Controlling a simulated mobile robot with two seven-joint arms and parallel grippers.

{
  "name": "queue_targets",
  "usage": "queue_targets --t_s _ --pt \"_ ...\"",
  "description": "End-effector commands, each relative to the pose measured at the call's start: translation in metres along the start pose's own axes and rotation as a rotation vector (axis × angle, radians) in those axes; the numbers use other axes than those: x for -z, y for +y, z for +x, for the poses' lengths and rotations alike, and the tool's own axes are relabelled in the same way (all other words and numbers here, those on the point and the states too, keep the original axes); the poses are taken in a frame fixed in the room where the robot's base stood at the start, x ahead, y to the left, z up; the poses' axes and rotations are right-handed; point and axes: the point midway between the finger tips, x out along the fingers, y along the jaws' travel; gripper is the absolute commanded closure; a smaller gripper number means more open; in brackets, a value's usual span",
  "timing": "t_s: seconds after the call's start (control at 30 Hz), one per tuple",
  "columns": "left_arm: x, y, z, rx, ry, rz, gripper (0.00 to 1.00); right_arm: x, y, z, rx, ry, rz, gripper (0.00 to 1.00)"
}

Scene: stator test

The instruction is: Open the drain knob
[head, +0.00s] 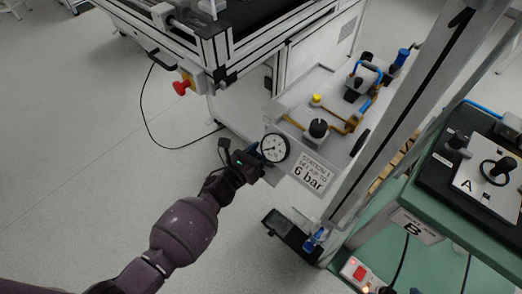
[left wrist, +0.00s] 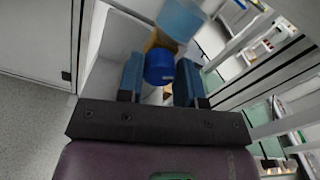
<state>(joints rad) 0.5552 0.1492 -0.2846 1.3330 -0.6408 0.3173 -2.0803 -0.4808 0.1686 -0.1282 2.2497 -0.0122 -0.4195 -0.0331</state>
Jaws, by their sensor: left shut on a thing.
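My left gripper (head: 250,158) reaches in from the lower left to just under the left end of the station's white panel, by the round pressure gauge (head: 274,148). In the left wrist view its two blue fingers (left wrist: 159,78) are on either side of a round blue knob (left wrist: 159,66) and shut on it. A lighter blue cylindrical part (left wrist: 181,18) is above the knob, beside a brownish piece. In the head view the blue knob is hidden behind the gripper and panel. My right gripper is in neither view.
The panel bears a sign (head: 310,173) reading "STATION 1 SET AIR TO 6 bar", a black knob (head: 318,128) and a yellow button (head: 316,99). A red emergency knob (head: 181,87) is on the frame at left. A green bench (head: 440,200) is at right. The left floor is mostly clear.

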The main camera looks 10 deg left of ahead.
Motion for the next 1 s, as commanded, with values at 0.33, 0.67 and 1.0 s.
queue_targets --t_s 0.33,0.67,1.0 --pt "-0.0002 0.0001 0.0003 0.000 0.000 -0.093 0.90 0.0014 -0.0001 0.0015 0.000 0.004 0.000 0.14" --pt "-0.0003 0.0001 0.0003 0.001 0.000 -0.099 0.90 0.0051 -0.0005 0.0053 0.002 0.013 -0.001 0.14" --pt "-0.0002 0.0002 0.0002 0.000 0.000 -0.098 0.41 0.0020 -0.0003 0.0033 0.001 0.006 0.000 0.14"
